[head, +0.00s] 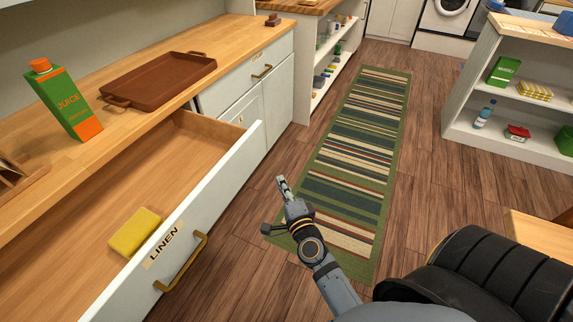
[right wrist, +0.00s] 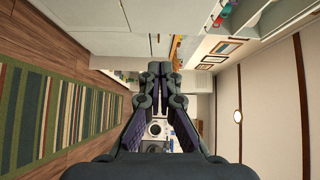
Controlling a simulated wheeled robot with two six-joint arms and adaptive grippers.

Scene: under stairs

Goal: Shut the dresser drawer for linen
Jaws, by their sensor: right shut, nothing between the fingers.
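The linen drawer (head: 192,200) stands pulled out of the white dresser at the left of the head view. Its white front carries a LINEN label (head: 162,246) and a brass handle (head: 182,263). A yellow folded item (head: 134,231) lies inside near the front; the rest of the visible drawer bottom is bare. My right gripper (head: 281,183) is shut and empty. It is to the right of the drawer front, apart from it, over the floor and rug. The right wrist view also shows its fingers together (right wrist: 160,75). My left gripper is not in view.
A juice carton (head: 65,100) and a brown tray (head: 158,78) stand on the wooden dresser top. A striped rug (head: 350,150) lies on the wooden floor. A white shelf unit (head: 500,100) with several goods is at the right. The floor beside the drawer is clear.

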